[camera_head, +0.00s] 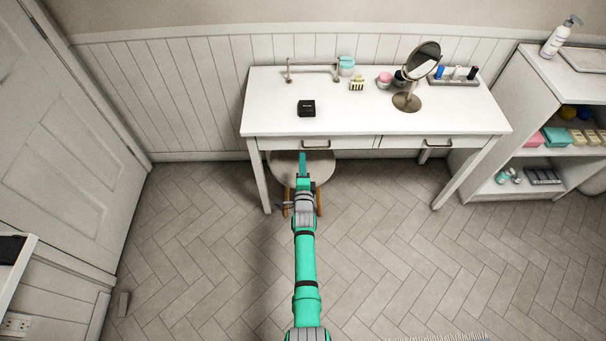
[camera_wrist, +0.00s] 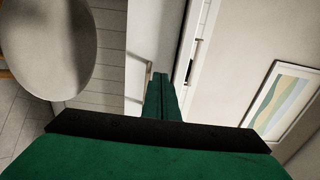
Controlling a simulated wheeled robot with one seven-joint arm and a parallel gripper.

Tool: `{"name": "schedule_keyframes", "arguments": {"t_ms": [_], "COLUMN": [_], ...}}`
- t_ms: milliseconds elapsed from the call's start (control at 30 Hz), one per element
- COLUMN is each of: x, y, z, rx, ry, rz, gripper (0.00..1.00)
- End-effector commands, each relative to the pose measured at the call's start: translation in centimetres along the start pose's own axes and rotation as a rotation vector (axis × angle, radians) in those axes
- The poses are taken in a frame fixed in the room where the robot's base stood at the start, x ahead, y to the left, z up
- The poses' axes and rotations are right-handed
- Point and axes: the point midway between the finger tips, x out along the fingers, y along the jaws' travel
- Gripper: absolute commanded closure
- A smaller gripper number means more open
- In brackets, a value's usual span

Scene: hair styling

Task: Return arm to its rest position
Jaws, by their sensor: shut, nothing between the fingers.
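My arm reaches forward over the floor in the head view, toward the front edge of the white table (camera_head: 350,123). My gripper (camera_head: 303,157) is at the far end of the arm, over the round stool and in front of the left drawer. Its green fingers are together with nothing between them. In the wrist view the closed fingers (camera_wrist: 160,80) point away from the camera, with the round stool seat (camera_wrist: 50,45) to the left and apart from them.
The stool (camera_head: 325,168) stands partly under the table. A small black box (camera_head: 306,108), a round mirror (camera_head: 422,62) and a tray (camera_head: 453,79) are on the tabletop. A white shelf (camera_head: 560,80) stands at right, a door (camera_head: 60,130) at left. The tiled floor is largely clear.

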Motion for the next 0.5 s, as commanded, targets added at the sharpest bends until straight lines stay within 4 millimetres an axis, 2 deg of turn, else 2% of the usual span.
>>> {"name": "schedule_keyframes", "arguments": {"t_ms": [33,200,500], "x": [-1.0,-3.6,-6.0], "y": [0.1,0.1,0.0], "z": [0.0,0.1,0.3], "rx": [0.001,0.000,0.000], "ry": [0.001,-0.001,-0.003], "rz": [0.000,0.001,0.000], "gripper": [1.00,1.00,1.00]}}
